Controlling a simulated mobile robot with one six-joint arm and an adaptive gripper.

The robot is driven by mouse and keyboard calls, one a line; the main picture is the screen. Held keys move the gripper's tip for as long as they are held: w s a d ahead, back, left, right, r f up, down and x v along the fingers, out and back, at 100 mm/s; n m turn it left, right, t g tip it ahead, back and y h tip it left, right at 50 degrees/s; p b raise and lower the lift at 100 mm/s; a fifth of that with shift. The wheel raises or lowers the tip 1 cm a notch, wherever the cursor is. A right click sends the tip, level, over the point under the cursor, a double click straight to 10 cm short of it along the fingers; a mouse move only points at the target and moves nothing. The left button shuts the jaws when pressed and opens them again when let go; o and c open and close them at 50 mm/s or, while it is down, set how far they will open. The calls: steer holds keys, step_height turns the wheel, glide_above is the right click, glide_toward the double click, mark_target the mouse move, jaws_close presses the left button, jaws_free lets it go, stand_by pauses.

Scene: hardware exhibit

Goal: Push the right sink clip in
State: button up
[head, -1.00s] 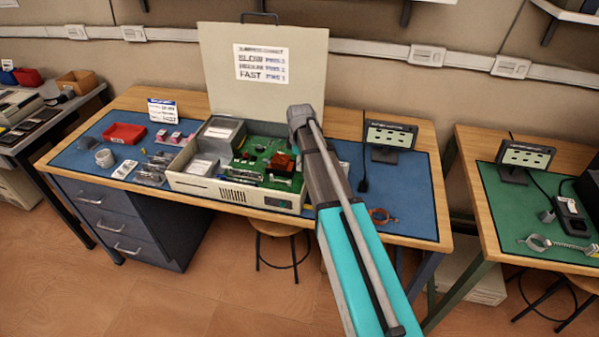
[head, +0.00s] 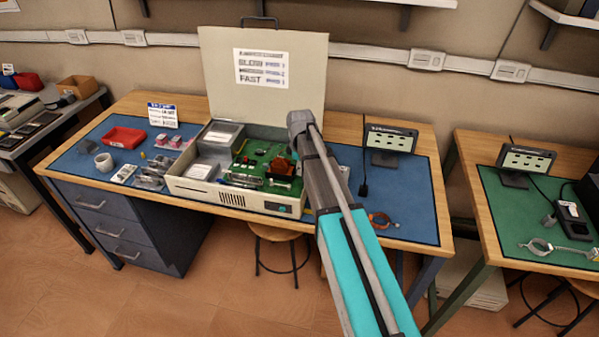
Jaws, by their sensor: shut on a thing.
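An open beige computer case (head: 215,193) stands on the blue mat of the workbench, with its lid raised behind it. A green circuit board (head: 247,157) lies inside. An orange-brown block (head: 279,166), which looks like the heat sink, sits at the board's right, close beside my arm. The right sink clip is too small or hidden to make out. My arm reaches in from the lower right, and its grey end joint (head: 300,121) is over the right part of the case. My gripper's fingers are hidden behind the arm.
A red tray (head: 124,137), a white cup (head: 104,161) and small parts lie left of the case. A stool (head: 278,234) stands under the bench. The mat's right side is mostly clear.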

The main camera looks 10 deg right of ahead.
steer(key=shift+w+a+r+p, duration=0.25)
steer(key=shift+a+r+p, duration=0.25)
steer(key=shift+r, duration=0.05)
jaws_close()
stand_by(0.9)
steer(key=shift+o, duration=2.2)
jaws_free()
steer(key=shift+r, duration=0.1)
steer(key=shift+s+d+r+p, duration=0.1)
steer(key=shift+r+p, duration=1.6)
steer(key=shift+p, duration=0.1)
steer(key=shift+d+r+p, duration=0.1)
steer(key=shift+r+p, duration=1.6)
steer(key=shift+p, duration=0.05)
